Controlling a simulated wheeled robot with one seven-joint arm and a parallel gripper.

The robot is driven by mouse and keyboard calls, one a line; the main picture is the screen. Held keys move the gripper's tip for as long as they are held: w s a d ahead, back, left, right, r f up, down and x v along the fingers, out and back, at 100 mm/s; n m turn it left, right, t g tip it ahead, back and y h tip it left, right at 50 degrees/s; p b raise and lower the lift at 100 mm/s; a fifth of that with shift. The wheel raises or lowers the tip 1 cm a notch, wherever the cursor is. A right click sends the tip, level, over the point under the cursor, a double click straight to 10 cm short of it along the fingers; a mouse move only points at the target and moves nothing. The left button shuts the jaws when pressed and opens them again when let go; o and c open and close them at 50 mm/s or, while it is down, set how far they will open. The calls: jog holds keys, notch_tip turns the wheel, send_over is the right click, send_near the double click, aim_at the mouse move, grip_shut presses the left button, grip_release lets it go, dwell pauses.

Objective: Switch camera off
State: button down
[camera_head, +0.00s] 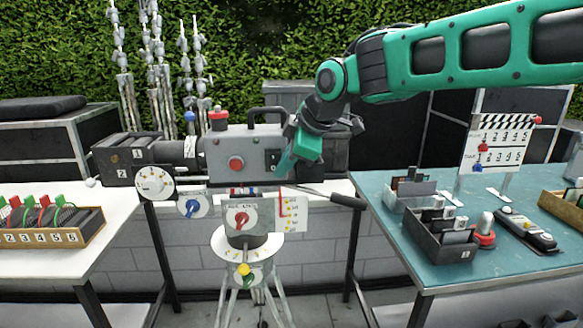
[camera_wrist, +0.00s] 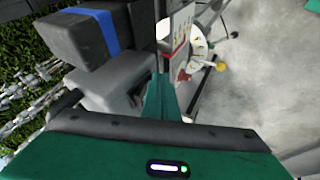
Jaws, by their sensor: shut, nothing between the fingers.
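The grey film camera (camera_head: 222,145) stands on a tripod (camera_head: 240,270) at the middle of the head view, lens to the left. A red round button (camera_head: 236,164) and a small black switch (camera_head: 272,158) are on its near side. Whether the switch is on or off is too small to tell. My gripper (camera_head: 283,172) is shut and empty, with its teal fingertips at the camera's side just right of the switch. I cannot tell whether they touch it. In the wrist view my gripper (camera_wrist: 162,82) points towards the camera body (camera_wrist: 110,85), and the switch is not clear.
A white table (camera_head: 60,215) with a numbered cable box (camera_head: 45,232) is at left. A teal table (camera_head: 385,215) with trays and a clapperboard (camera_head: 500,138) is at right. A black handle (camera_head: 348,201) sticks out below my gripper. Hedge and cases stand behind.

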jog(key=shift+r, duration=0.1)
jog(key=shift+r, duration=0.7)
jog(key=shift+s, duration=0.1)
jog(key=s+d+r, duration=0.3)
jog(key=s+r, duration=0.3)
jog(key=s, duration=0.4)
jog(key=shift+d, duration=0.4)
